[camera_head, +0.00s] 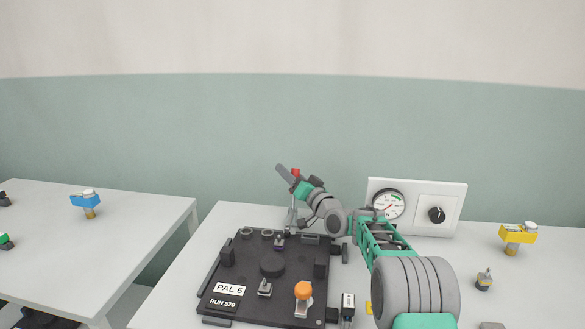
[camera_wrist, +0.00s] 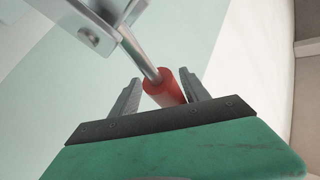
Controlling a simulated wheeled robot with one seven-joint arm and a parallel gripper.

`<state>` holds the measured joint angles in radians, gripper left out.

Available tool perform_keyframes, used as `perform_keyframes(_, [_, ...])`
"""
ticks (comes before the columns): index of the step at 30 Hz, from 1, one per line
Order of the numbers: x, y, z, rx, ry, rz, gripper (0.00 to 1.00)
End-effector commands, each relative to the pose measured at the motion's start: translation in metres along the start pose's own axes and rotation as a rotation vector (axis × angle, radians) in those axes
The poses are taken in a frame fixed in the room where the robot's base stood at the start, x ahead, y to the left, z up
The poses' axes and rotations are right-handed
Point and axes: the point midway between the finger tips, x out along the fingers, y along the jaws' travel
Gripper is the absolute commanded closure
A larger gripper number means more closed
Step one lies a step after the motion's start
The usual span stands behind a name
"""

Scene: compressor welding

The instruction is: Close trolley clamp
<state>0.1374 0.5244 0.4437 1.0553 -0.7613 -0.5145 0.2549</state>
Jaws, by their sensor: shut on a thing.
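The trolley clamp's red handle (camera_head: 295,172) stands high above the back edge of the black pallet plate (camera_head: 238,262). Its metal lever (camera_head: 292,216) runs upright below the handle. In the wrist view the red grip (camera_wrist: 163,92) lies between my two grey fingers, with the metal rod (camera_wrist: 139,56) running up-left to a metal bracket (camera_wrist: 95,28). My gripper (camera_head: 297,176) is shut on the red handle; the fingers also show in the wrist view (camera_wrist: 160,84). The clamp's base is partly hidden behind my arm and the plate parts.
A white panel (camera_head: 456,200) with a gauge (camera_head: 389,204) and a black knob (camera_head: 437,214) stands behind my arm. An orange-topped clamp (camera_head: 303,291) is on the plate. A yellow part (camera_head: 517,236) is at right; a blue one (camera_head: 86,200) sits on the left table.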

Motion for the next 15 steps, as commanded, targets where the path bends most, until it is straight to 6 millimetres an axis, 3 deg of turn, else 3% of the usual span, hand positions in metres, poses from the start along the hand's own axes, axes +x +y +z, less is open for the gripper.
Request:
perform_keyframes(4, [0.005,-0.018,-0.032,-0.009,0.010,-0.001,0.56])
perform_keyframes(12, [-0.032,-0.075,-0.074,-0.008,0.007,-0.007,0.56])
perform_keyframes(15, [-0.053,-0.090,-0.078,-0.005,0.005,-0.006,0.56])
